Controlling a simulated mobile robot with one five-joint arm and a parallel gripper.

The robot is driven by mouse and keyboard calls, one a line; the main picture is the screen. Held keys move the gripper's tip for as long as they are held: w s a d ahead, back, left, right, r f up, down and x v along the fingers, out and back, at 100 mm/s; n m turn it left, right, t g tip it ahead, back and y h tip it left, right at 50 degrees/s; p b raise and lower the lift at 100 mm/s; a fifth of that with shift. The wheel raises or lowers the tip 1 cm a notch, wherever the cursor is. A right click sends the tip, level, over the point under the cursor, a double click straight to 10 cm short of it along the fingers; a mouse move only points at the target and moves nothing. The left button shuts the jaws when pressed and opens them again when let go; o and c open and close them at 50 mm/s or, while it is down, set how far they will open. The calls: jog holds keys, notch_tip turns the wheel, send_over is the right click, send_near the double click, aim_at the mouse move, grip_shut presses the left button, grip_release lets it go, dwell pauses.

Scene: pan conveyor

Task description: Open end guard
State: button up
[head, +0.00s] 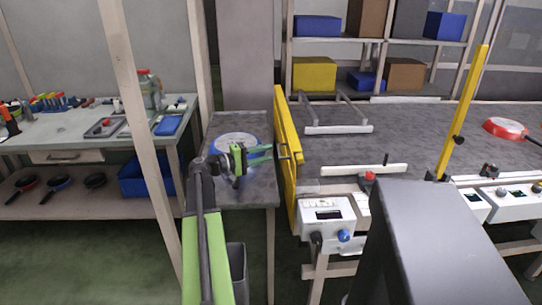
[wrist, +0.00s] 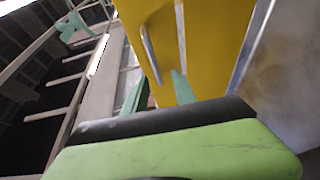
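The yellow end guard (head: 287,130) stands upright at the left end of the conveyor (head: 420,125). In the wrist view the guard (wrist: 210,40) fills the upper middle, with a grey bar handle (wrist: 151,55) on its face. My gripper (head: 266,154) is left of the guard in the head view, its green fingers pointing right at it. In the wrist view my gripper (wrist: 159,82) has its two fingers apart, with the lower end of the handle between or just beyond the tips. I cannot tell whether they touch it.
A blue round pan (head: 235,140) lies on the small side table (head: 245,185) behind my gripper. A red pan (head: 505,128) is on the conveyor at right. A white control box (head: 327,215) and a wooden post (head: 140,120) stand near my arm.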

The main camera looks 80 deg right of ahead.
jog(key=shift+v, duration=2.35)
